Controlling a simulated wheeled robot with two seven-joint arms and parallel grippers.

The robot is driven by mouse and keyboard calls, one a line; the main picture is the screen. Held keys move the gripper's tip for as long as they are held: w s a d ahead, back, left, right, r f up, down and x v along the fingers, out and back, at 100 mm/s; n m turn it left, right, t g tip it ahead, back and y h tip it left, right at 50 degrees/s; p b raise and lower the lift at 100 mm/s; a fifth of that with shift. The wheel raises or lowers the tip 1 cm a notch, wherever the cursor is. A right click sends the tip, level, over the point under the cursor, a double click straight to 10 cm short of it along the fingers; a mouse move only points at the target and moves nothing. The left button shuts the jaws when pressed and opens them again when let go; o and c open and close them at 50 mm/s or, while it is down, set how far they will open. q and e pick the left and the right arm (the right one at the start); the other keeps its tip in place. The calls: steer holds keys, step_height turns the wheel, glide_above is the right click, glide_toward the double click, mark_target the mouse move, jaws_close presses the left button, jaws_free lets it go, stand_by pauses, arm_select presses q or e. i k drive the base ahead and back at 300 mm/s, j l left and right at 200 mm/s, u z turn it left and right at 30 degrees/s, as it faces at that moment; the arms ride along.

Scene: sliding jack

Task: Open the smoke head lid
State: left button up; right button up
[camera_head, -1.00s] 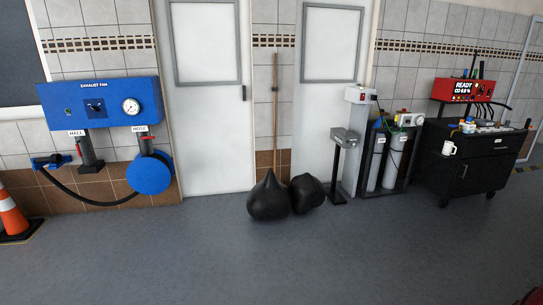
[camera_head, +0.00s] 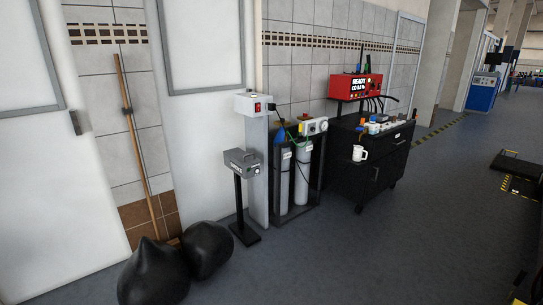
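A small grey box with a handle-like part on top (camera_head: 242,162) stands on a thin black post with a flat foot. It looks like the smoke head, but its label is too small to read. Its top looks closed, though the lid's edge is hard to make out. Just behind it, a pale box with a red switch (camera_head: 254,104) sits on a grey column. Neither of my grippers is in view, and nothing touches the grey box.
Two black bags (camera_head: 155,272) lie on the floor left of the stand. Two gas cylinders (camera_head: 303,175) stand in a rack to its right. Beyond is a black cabinet (camera_head: 372,172) with a white mug (camera_head: 359,154) and red display unit (camera_head: 357,86).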

mark_target(241, 153)
steer(key=i+u, duration=0.15)
steer(key=i, duration=2.45)
